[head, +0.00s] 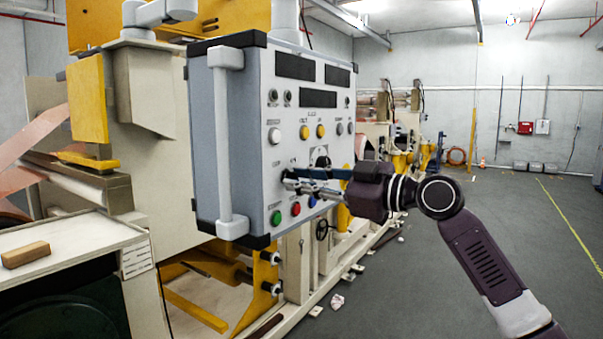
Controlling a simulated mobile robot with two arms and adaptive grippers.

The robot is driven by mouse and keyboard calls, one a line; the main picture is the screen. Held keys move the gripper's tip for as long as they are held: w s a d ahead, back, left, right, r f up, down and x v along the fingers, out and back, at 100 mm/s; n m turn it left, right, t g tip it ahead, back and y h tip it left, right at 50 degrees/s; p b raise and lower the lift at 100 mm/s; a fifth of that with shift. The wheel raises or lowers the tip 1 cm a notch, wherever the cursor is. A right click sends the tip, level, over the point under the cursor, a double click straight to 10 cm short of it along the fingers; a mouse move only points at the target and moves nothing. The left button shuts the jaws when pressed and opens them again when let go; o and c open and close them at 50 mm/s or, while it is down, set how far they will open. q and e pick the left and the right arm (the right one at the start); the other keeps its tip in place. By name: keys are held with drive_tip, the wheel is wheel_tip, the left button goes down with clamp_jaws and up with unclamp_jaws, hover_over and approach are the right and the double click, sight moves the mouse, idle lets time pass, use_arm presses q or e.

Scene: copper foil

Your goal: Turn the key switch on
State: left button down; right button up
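The grey control box (228,130) hangs in the middle of the head view, with its white button panel (262,115) turned to the right. The panel carries displays, buttons and knobs, among them a black rotary knob (322,162) on a pale plate. I cannot tell which control is the key switch; it may be behind my gripper. My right gripper (292,181) reaches in from the right, its fingers in front of the lower panel, just below the black knob. Whether it touches the panel, and whether the fingers are apart, is unclear. My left gripper is not in view.
Green (276,217), red (295,208) and blue (312,201) buttons sit just under my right gripper. A white vertical handle (230,140) runs along the box's near edge. The machine (150,140) stands behind and left. The grey floor (480,240) at right is open.

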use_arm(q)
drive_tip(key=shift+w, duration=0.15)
use_arm(e)
drive_tip(key=shift+c, duration=0.6)
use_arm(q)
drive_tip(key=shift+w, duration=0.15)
use_arm(e)
clamp_jaws()
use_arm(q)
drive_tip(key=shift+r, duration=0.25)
use_arm(e)
drive_tip(key=shift+a+m, duration=0.1)
drive_tip(key=shift+m, duration=0.2)
use_arm(q)
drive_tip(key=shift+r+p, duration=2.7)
drive_tip(key=shift+p, duration=0.2)
use_arm(e)
drive_tip(key=shift+m, duration=5.7)
